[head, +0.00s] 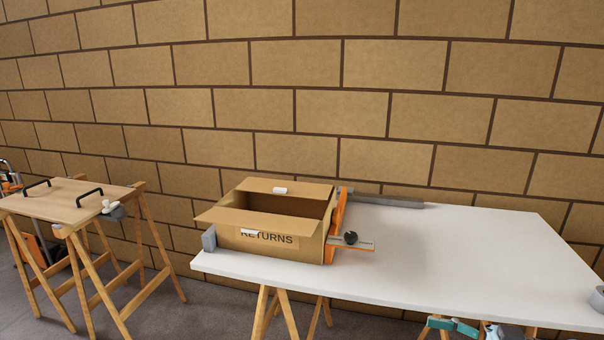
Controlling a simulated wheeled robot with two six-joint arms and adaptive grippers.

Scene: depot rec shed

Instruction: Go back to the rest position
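Neither of my grippers shows in the head view, so I cannot see whether they are open or shut. An open cardboard box (284,255) marked RETURNS stands on the left part of a white-topped table (450,255). Its flaps are spread, and the part of its inside that I can see looks empty. An orange clamp-like fixture (337,228) with a black knob (351,238) sits against the box's right side.
A grey bar (385,201) lies along the table's back edge. A grey roll (597,299) sits at the right edge. A wooden board with black handles (62,202) rests on trestles at left. Teal items (452,326) show below the table. The tabletop's middle is clear.

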